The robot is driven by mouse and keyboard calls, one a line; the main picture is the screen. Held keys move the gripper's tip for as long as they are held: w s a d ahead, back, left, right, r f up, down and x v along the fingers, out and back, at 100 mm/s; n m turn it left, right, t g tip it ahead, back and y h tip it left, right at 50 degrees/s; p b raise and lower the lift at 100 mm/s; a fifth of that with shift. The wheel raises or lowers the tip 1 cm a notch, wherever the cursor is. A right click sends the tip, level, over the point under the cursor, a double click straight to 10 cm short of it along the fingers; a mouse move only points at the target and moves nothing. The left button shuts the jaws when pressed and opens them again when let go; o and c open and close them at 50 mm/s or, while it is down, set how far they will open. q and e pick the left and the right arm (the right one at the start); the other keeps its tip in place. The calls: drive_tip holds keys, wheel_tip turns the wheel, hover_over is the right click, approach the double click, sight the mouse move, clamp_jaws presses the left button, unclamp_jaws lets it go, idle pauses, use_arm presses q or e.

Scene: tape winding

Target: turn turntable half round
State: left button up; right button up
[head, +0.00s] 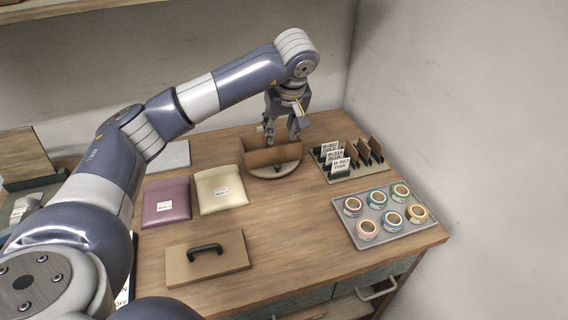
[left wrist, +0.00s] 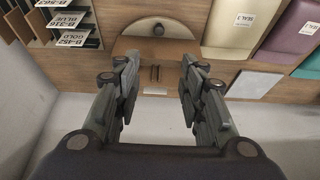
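The turntable (head: 262,173) is a round wooden disc near the back of the table, with brown upright panels (head: 262,157) on it and a small dark piece at its front. In the left wrist view the turntable (left wrist: 130,45) lies ahead of the fingers, partly hidden by them. My left gripper (head: 283,138) points down over the turntable's back part. Its fingers are apart with nothing held, and in the left wrist view they (left wrist: 157,70) are also spread. I cannot tell whether they touch anything. My right gripper is out of view.
A rack of labelled cards (head: 350,162) stands close to the turntable's right. A grey tray of tape rolls (head: 388,238) is at the front right. Purple (head: 166,202) and cream (head: 219,190) pads lie left, and a board with a black handle (head: 208,262) lies in front.

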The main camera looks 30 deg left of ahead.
sight(277, 165)
use_arm(q)
drive_tip(key=b+x, duration=0.1)
drive_tip(key=x, duration=0.3)
drive_tip(key=d+b+x, duration=0.1)
drive_tip(key=x, duration=0.9)
drive_tip(key=shift+s+d+f+b, duration=0.25)
drive_tip(key=shift+s+f+b, duration=0.1)
drive_tip(key=shift+f+b, duration=0.05)
drive_tip(key=shift+x, duration=0.75)
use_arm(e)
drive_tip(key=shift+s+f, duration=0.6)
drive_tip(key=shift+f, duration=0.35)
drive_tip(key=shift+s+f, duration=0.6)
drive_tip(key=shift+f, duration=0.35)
use_arm(q)
clamp_jaws()
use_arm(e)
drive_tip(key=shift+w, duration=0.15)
